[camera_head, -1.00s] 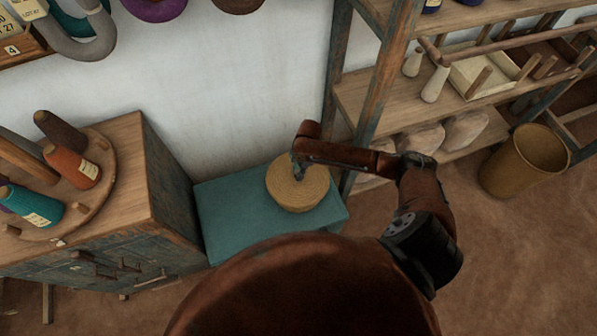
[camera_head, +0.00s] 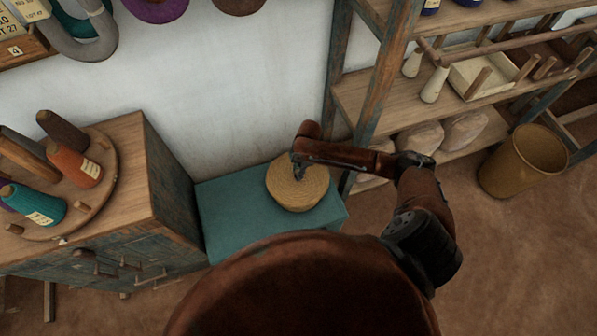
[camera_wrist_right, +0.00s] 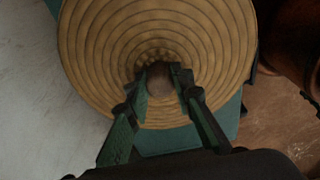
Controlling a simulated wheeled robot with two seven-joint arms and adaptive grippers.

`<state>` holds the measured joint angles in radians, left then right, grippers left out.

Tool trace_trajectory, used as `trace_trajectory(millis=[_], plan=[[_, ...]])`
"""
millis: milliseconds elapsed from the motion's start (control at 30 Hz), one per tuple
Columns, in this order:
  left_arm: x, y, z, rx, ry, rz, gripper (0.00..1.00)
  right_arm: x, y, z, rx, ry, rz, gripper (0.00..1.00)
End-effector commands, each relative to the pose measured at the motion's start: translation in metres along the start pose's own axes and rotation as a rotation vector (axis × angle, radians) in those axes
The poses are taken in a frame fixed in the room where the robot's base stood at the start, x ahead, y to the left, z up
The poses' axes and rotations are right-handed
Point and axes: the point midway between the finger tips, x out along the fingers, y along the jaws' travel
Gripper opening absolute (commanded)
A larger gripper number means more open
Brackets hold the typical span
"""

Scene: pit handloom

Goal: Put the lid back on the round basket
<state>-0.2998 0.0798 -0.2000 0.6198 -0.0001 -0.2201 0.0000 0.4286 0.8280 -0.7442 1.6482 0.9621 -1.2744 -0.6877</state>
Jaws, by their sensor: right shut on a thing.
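The round basket (camera_head: 297,200) is straw-coloured and stands on a teal box against the white wall. Its coiled lid (camera_head: 313,176) lies over the basket's top; I see no clear gap between them, but cannot tell whether it is fully seated. My right gripper (camera_head: 299,172) reaches down from above at the lid's middle. In the right wrist view, the lid (camera_wrist_right: 95,55) shows concentric rings, and the green fingers of the right gripper (camera_wrist_right: 163,88) are shut on the small knob at its centre. The left gripper is not in view.
The teal box top (camera_head: 228,212) is bare left of the basket. A wooden cabinet (camera_head: 120,180) with cones of yarn stands at the left. A shelf rack (camera_head: 350,100) rises close on the right, and a tall yellow-brown bin (camera_head: 522,165) stands on the floor beyond.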

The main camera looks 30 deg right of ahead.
Motion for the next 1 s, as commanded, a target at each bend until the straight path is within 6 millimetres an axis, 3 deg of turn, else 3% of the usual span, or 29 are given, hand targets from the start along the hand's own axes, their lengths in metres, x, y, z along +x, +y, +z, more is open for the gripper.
trace_trajectory(millis=[400,433,700,900,1000], plan=[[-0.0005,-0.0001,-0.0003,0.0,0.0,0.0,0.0,0.0001,0.0003,-0.0001,0.0,0.0,0.0,0.0],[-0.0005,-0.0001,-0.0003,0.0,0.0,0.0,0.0,0.0,0.0003,-0.0001,0.0,0.0,0.0,0.23],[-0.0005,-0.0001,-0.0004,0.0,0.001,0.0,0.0,0.0,0.0002,0.0,0.0,0.0,0.0,0.42],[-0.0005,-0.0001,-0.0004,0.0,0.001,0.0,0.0,0.0003,-0.0001,0.0002,0.0,0.0,0.0,0.42],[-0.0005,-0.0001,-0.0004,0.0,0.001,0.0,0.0,0.0003,-0.0001,0.0002,0.0,0.0,0.0,0.49]])
